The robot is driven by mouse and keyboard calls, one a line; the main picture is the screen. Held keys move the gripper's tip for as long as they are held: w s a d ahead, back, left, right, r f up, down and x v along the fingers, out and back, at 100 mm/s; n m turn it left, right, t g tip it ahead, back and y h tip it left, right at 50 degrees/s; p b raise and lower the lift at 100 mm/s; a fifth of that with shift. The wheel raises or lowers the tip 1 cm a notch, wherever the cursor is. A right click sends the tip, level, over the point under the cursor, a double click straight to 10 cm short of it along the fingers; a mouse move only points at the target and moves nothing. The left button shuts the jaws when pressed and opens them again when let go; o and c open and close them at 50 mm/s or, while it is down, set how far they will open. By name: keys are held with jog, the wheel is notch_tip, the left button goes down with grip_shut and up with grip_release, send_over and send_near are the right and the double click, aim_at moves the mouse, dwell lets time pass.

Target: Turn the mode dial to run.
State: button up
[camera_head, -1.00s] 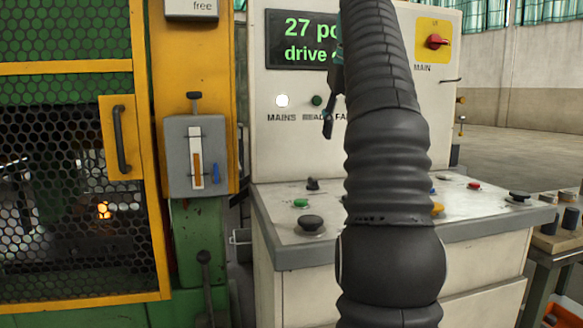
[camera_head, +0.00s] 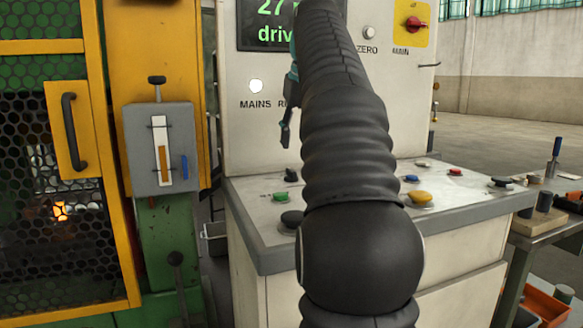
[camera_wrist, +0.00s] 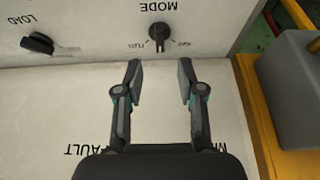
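The mode dial (camera_wrist: 158,36) is a black knob on the pale desk in the wrist view, under an upside-down MODE label. Small marks flank it, too blurred to read surely, and its setting is unclear. In the head view it looks to be the small black knob (camera_head: 291,175) at the back left of the desk. My gripper (camera_wrist: 160,70) is open and empty, its fingers apart just short of the dial in the picture and lined up with it. In the head view one finger shows beside the upright panel, above the desk; the rest is behind my arm.
A LOAD knob (camera_wrist: 38,43) sits left of the dial in the wrist view. Green (camera_head: 279,197), black (camera_head: 292,219) and yellow (camera_head: 420,198) buttons stand on the desk. The upright panel (camera_head: 240,140) rises behind; a yellow post (camera_head: 170,40) stands left.

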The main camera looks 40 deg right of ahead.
aim_at(292, 170)
jog(key=b+x, duration=0.2)
jog(key=x, duration=0.5)
jog(key=shift+w+f, duration=0.1)
jog(key=shift+f, duration=0.25)
grip_shut()
